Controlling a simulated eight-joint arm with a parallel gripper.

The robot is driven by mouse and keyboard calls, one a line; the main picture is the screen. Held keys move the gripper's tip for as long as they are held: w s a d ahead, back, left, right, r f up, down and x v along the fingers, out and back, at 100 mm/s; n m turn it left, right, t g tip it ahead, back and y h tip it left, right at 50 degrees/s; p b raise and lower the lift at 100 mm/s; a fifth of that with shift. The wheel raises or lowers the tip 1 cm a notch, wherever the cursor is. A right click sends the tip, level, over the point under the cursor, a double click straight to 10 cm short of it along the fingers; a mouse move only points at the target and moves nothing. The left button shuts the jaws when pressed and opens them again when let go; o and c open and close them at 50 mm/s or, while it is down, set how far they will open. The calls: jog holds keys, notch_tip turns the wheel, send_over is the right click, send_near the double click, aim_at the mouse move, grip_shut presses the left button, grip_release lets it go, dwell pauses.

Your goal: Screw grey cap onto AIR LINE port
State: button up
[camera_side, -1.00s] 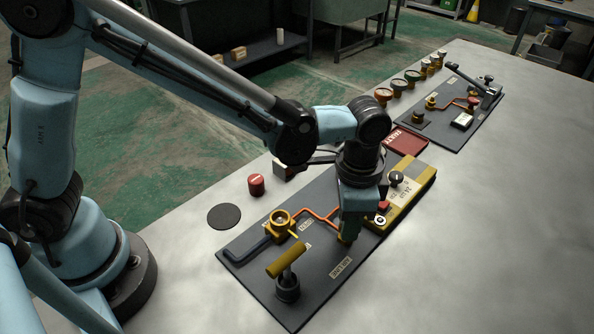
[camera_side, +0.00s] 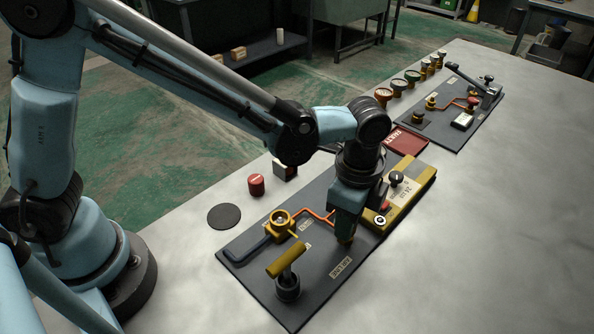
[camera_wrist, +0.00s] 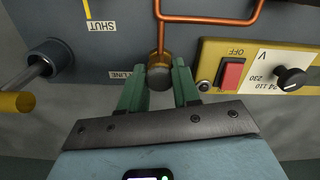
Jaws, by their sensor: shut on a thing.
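The grey cap (camera_wrist: 159,77) shows between my green fingers in the wrist view, over the end of a brass fitting (camera_wrist: 157,60) on the copper pipe. This fitting is the port beside the partly covered label ending in "LINE" (camera_wrist: 127,75); the label (camera_side: 341,267) also shows in the side view. My gripper (camera_wrist: 159,85) is shut on the cap, one finger on each side. In the side view my gripper (camera_side: 345,241) points down at the dark panel and hides the cap and port. I cannot tell how far the cap is threaded.
A yellow-handled valve (camera_side: 287,262) stands left of my gripper. A yellow box with a red switch and black knob (camera_side: 397,178) sits close on the right. A red knob (camera_side: 256,184) and black disc (camera_side: 224,216) lie on the bench, whose front right is clear.

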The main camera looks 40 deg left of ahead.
jog(key=shift+m, duration=0.4)
jog(key=o, duration=1.4)
jog(key=shift+r, duration=3.5)
jog(key=s+a+r+n+t, duration=0.1)
jog(key=s+a+n+t, duration=0.1)
jog(key=a+n, duration=0.3)
jog(key=s+a+r+n+t, duration=0.1)
jog(key=a+n+t, duration=0.1)
jog(key=a+n, duration=0.4)
jog(key=s+a+r+n+t, duration=0.1)
jog(key=a+n, duration=0.4)
jog(key=a, duration=0.6)
jog(key=shift+s+a+r+t, duration=0.15)
jog(key=shift+s+a+t, duration=0.1)
jog(key=shift+s+t, duration=0.7)
